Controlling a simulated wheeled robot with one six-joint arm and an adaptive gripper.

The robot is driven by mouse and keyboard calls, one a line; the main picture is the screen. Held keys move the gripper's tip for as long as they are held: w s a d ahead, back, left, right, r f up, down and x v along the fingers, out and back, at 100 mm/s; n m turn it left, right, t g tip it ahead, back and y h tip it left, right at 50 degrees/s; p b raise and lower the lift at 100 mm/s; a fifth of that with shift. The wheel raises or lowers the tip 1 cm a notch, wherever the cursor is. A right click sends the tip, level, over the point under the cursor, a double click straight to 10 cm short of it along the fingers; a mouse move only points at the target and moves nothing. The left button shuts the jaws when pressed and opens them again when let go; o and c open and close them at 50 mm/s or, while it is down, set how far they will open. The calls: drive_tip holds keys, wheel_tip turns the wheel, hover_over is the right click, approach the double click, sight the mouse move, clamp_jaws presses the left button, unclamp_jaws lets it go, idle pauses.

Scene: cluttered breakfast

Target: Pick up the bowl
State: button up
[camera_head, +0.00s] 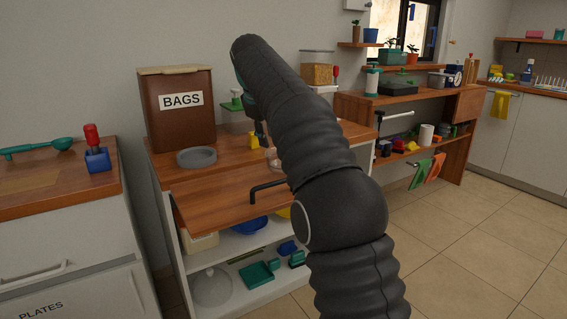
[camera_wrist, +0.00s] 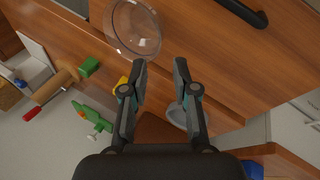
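Several bowl-like things show, and I cannot tell which one the task means. A clear glass bowl (camera_wrist: 133,28) sits on the wooden surface in the wrist view, ahead and left of my fingertips. A grey round dish (camera_head: 197,157) lies on the counter in front of the bags box; a grey dish is also partly hidden behind my right finger in the wrist view (camera_wrist: 176,115). A blue bowl (camera_head: 249,226) stands on the shelf below. My gripper (camera_wrist: 160,65) is open, with nothing between its fingertips, above the wooden surface. My arm hides part of the counter in the head view.
A brown bags box (camera_head: 180,108) stands at the back of the counter. A black bar handle (camera_head: 268,188) juts from the wooden front. Green items (camera_head: 258,273) lie on the low shelf. A rolling pin (camera_wrist: 54,86) shows at left in the wrist view.

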sight(273, 160)
drive_tip(key=x, duration=1.3)
drive_tip(key=shift+w+a, duration=0.1)
drive_tip(key=shift+r, duration=0.1)
clamp_jaws()
